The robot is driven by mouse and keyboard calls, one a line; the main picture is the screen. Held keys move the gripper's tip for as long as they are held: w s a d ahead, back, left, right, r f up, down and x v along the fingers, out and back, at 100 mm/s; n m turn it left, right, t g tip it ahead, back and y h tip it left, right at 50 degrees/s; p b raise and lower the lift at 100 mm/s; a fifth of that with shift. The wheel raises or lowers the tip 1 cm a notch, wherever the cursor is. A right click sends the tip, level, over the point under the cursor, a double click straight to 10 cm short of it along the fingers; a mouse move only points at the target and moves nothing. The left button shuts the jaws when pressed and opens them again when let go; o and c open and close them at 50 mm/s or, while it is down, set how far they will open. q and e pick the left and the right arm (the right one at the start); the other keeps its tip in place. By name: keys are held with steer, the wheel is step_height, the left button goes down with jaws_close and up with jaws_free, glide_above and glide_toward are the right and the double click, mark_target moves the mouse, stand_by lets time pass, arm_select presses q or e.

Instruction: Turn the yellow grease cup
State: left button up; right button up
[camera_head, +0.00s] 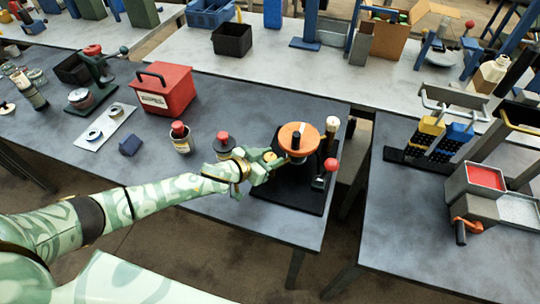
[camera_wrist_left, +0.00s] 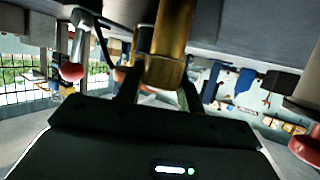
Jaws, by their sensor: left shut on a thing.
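The yellow grease cup (camera_head: 271,156) shows as a small yellow patch beside the machine with the orange disc (camera_head: 297,138), mostly hidden by my fingers. In the left wrist view it is a brass-yellow cylinder (camera_wrist_left: 163,72) between my fingertips, in line with a darker gold part above it. My left gripper (camera_head: 264,164) reaches the left side of the machine and is shut on the cup; its fingers (camera_wrist_left: 160,93) lie on both sides of it. How far the cup is turned cannot be told. My right gripper is not in view.
The machine stands on a black base plate (camera_head: 282,195); a red ball knob (camera_head: 331,165) is at its right. A red-capped container (camera_head: 180,138), a red box (camera_head: 163,90) and a blue block (camera_head: 131,146) stand left. The table's front right is clear. A gap separates the right table.

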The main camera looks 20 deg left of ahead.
arm_select(q)
steer(key=m+g+h, duration=0.1)
steer(key=m+h, duration=0.1)
steer(key=shift+w+a+m+g, duration=0.1)
steer(key=shift+m+g, duration=0.2)
steer(key=shift+m+g+h, duration=1.1)
steer(key=shift+m+g, duration=0.3)
steer(key=o, duration=1)
steer(key=p+v, duration=0.1)
steer(key=v, duration=1.5)
steer(key=shift+a, duration=0.2)
steer(key=shift+f, duration=0.1)
